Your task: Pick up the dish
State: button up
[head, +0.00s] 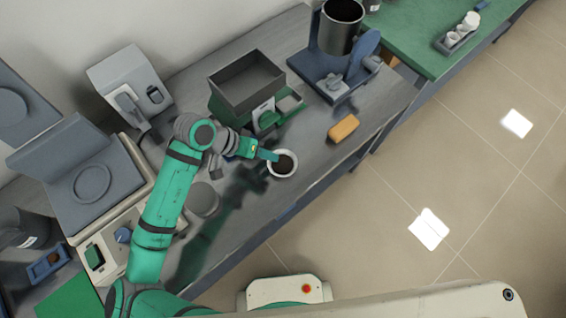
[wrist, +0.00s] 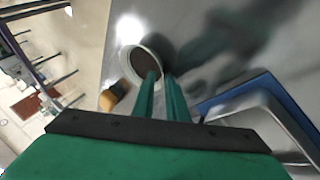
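The dish (head: 282,163) is a small round white bowl with a dark brown inside, near the front edge of the grey bench. It also shows in the wrist view (wrist: 140,62), ahead of the fingers. My gripper (head: 268,156) is at the dish's left rim in the head view. In the wrist view my gripper (wrist: 160,78) has two thin green fingers a little apart, one over the dark inside and the other just outside the rim. The gap between them is narrow. Whether either finger touches the rim is not clear.
A yellow-orange block (head: 343,128) lies right of the dish. A grey open-topped box (head: 247,84) stands behind, and a stand with a dark metal pot (head: 341,28) is at the back right. A round grey lid-like disc (head: 203,199) lies left of the dish. The bench's front edge is close.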

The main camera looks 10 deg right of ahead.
aim_at(284, 167)
grip_shut()
jog(key=shift+r, duration=0.15)
jog(key=shift+r, duration=0.3)
notch_tip(284, 167, up, 2)
jog(key=shift+w, duration=0.1)
jog(key=s+d+r, duration=0.7)
jog(key=d+r, duration=0.3)
jog(key=d, duration=0.2)
jog(key=shift+s, duration=0.15)
jog(key=shift+w, duration=0.2)
